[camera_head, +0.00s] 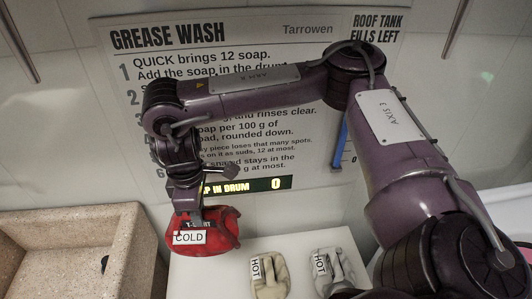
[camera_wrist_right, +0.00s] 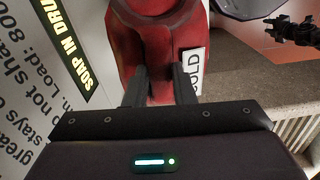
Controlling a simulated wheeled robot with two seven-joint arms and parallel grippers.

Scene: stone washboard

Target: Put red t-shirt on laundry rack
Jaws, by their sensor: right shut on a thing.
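The red t-shirt (camera_head: 222,238) is a bunched bundle with a T-SHIRT tag and a COLD label, at the left end of the white surface. My right gripper (camera_head: 188,212) comes down from above and is shut on its top. In the right wrist view the red cloth (camera_wrist_right: 160,45) sits between the two dark fingers of my right gripper (camera_wrist_right: 160,88). Whether the shirt touches the surface I cannot tell. A dark jointed shape at the top right of the wrist view may be my left gripper (camera_wrist_right: 292,28); its jaws are unclear. I cannot make out a laundry rack.
A stone basin (camera_head: 75,232) stands at the left. A GREASE WASH sign (camera_head: 225,45) is on the wall behind; its display reads 0.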

